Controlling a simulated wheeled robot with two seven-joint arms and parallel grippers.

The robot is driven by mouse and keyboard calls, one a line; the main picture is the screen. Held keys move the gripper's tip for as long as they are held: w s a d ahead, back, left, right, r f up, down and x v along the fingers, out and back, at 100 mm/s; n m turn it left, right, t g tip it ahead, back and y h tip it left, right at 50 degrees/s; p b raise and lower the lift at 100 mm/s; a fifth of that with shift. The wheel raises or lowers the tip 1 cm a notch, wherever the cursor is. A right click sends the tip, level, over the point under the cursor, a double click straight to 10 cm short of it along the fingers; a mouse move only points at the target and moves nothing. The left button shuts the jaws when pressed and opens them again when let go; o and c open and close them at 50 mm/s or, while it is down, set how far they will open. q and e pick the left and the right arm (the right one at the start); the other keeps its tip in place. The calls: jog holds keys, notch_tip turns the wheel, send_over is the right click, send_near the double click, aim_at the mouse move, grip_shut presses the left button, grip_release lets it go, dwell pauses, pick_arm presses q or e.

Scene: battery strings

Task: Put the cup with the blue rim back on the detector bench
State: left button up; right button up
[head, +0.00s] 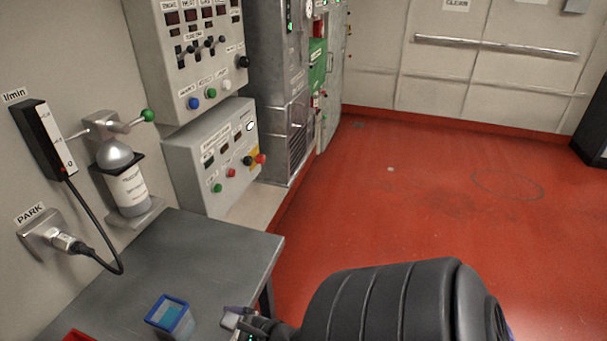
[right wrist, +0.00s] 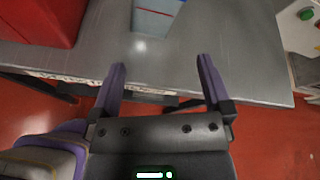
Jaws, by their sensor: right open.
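The cup with the blue rim (head: 168,318) is a square, light-blue-grey container. It stands upright on a grey metal bench top (head: 215,245), near the lower edge of the head view. My right gripper (head: 236,318) is just right of the cup in the head view, apart from it. In the right wrist view its two purple fingers (right wrist: 160,66) are spread with nothing between them. The cup's lower part (right wrist: 156,18) shows beyond the fingertips, its top cut off. My left gripper is not in view. No label marks this top as the detector bench.
A red container (head: 78,336) stands left of the cup, also in the right wrist view (right wrist: 40,18). A bottle (head: 126,185) in a wall holder, a cable (head: 105,262) and control panels (head: 212,155) line the wall. Red floor (head: 420,200) lies open right of the bench.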

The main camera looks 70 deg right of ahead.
pick_arm(q)
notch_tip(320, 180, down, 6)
jog(key=b, duration=0.6)
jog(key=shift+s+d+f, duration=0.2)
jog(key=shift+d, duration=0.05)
pick_arm(e)
jog(key=s+a+f+n+g, duration=0.2)
jog(key=s+f+n+g, duration=0.2)
jog(key=s+f+n, duration=0.4)
jog(key=s+a+f+n+g, duration=0.3)
jog(key=s+f+n, duration=0.6)
jog(key=f+n, duration=0.4)
jog(key=s+a+f+n+g+h, duration=0.1)
jog(key=s+a+f+n+g, duration=0.2)
jog(key=s+f+n+g, duration=0.2)
jog(key=s+f+n, duration=0.3)
jog(key=f+n, duration=0.2)
jog(key=n, duration=0.2)
jog(key=shift+s+a+f+g, duration=0.15)
jog(key=shift+s+f+g, duration=0.2)
jog(key=shift+g, duration=0.05)
